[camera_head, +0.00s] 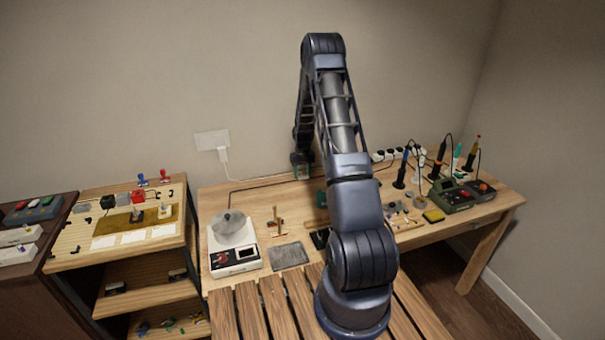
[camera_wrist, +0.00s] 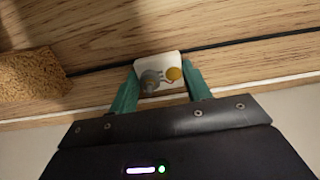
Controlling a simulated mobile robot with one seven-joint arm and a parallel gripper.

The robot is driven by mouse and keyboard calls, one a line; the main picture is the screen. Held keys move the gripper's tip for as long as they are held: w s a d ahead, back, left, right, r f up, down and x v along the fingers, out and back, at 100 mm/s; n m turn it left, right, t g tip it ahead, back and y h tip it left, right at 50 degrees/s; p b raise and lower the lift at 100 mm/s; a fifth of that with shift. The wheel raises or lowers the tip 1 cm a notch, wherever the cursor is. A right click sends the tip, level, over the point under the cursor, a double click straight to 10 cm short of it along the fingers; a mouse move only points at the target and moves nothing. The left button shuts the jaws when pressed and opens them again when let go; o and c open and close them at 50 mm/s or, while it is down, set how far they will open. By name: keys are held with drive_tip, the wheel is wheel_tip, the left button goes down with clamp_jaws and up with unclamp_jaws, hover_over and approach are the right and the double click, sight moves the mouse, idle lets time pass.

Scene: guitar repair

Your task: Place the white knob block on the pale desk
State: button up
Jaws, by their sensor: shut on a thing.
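The white knob block (camera_wrist: 158,66) sits between the green fingertips of my gripper (camera_wrist: 160,78) in the wrist view. It carries a grey knob and a yellow knob on its face. My gripper is shut on it. In the head view, my gripper (camera_head: 302,168) is over the back of the pale wooden desk (camera_head: 255,205), partly hidden by my arm. The block cannot be made out in that view. Wood grain (camera_wrist: 235,62) lies beyond the block in the wrist view; the gap between them is unclear.
A scale with a metal bowl (camera_head: 234,250), a grey mat (camera_head: 289,256) and several tools (camera_head: 450,190) stand on the desk. A black cable (camera_wrist: 245,47) runs across the wood, and a rough brown piece (camera_wrist: 30,75) lies at left. Bare wood shows behind the scale.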

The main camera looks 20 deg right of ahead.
drive_tip(key=shift+f, duration=0.1)
drive_tip(key=o, duration=1)
drive_tip(key=shift+c, duration=0.2)
wheel_tip(320, 180, up, 13)
wheel_tip(320, 180, up, 14)
drive_tip(key=t, duration=0.1)
hover_over(302, 175)
drive_tip(key=s+a, duration=0.3)
drive_tip(key=s, duration=0.5)
drive_tip(key=s+a+r+t, duration=0.1)
drive_tip(key=s+a+r, duration=0.3)
drive_tip(key=s+r, duration=0.75)
drive_tip(key=s+a+r+t, duration=0.1)
drive_tip(key=s+a+r, duration=0.1)
drive_tip(key=s, duration=1.2)
drive_tip(key=s+a+r+t, duration=0.1)
drive_tip(key=s+r, duration=0.1)
drive_tip(key=s, duration=1.3)
drive_tip(key=shift+s+a+r+t, duration=0.15)
drive_tip(key=shift+a+r+t, duration=0.15)
drive_tip(key=shift+a, duration=0.1)
